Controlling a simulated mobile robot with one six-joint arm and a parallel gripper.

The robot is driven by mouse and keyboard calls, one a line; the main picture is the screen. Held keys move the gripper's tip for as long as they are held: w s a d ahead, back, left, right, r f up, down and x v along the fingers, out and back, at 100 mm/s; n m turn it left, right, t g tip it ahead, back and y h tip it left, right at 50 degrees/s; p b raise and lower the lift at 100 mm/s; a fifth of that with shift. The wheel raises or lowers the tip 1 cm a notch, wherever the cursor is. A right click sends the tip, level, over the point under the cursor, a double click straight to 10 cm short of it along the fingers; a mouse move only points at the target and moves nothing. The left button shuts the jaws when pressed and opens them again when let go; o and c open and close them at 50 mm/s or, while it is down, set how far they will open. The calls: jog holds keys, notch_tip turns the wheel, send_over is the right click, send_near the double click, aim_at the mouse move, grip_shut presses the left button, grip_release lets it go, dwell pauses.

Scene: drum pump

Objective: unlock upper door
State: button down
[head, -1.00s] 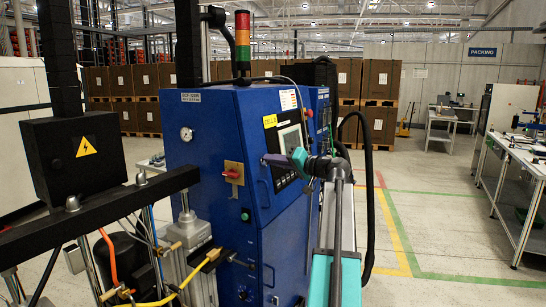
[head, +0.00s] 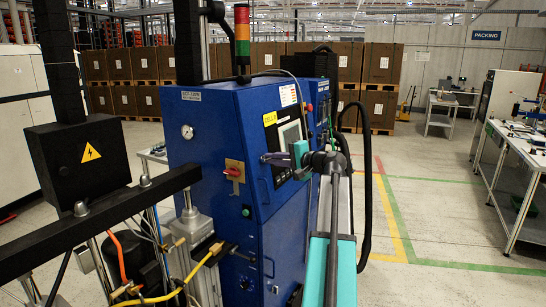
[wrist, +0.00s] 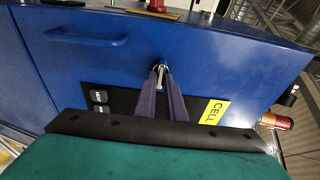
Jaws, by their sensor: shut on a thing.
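The blue cabinet (head: 215,125) stands in the middle of the head view. Its upper door (wrist: 120,55) fills much of the wrist view and looks closed, with a blue bar handle (wrist: 88,40). A small silver key-like lock piece (wrist: 161,70) sticks out of the door. My gripper (wrist: 160,80) is shut on this piece, its two purple fingers meeting around it. In the head view my gripper (head: 268,158) reaches the cabinet face beside the screen panel (head: 288,138). The fingers partly hide the lock piece, so its exact shape is unclear.
A yellow CELL label (wrist: 213,112) and a dark panel with buttons (wrist: 99,103) lie close to the fingers. A red switch (head: 234,171) is on the cabinet's left face. A black hose (head: 368,190) hangs at right.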

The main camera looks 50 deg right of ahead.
dwell(0.3)
jog(key=c, duration=1.8)
grip_release()
jog(key=shift+c, duration=0.2)
jog(key=shift+s, duration=0.1)
jog(key=s+r+b, duration=0.2)
jog(key=s, duration=1.1)
jog(key=shift+s+d+r+b, duration=0.2)
jog(key=shift+d+r+b, duration=0.05)
jog(key=shift+d+b, duration=0.15)
jog(key=shift+f, duration=0.1)
